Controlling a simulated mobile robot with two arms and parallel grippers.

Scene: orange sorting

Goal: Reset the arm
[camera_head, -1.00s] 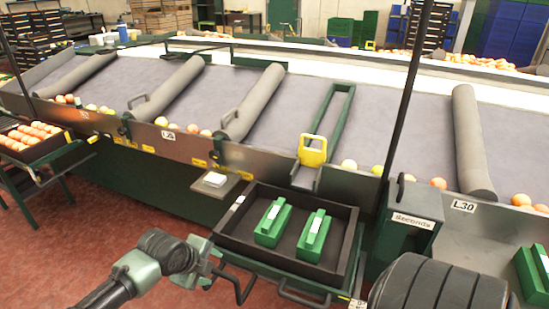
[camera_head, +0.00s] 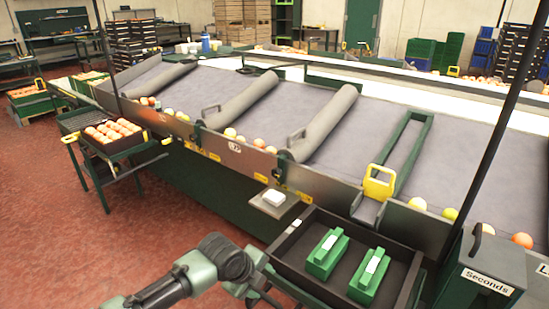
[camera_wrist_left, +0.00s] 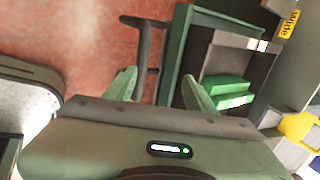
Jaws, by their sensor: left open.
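My left arm (camera_head: 190,277) comes in from the lower left in the head view and ends in front of the black tray's near left corner. My left gripper (camera_wrist_left: 160,88) shows in the left wrist view with its two green fingers spread apart and nothing between them. Beyond the fingers are a black handle bar (camera_wrist_left: 146,60), a green frame and the tray with green blocks. My right gripper is not in view.
The black tray (camera_head: 290,268) holds two green blocks (camera_head: 327,254) beside the sloped sorting table (camera_head: 250,135). A "Seconds" bin (camera_head: 485,270) stands at the right. A crate of oranges (camera_head: 115,133) sits at the left. The red floor (camera_head: 60,230) at the lower left is clear.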

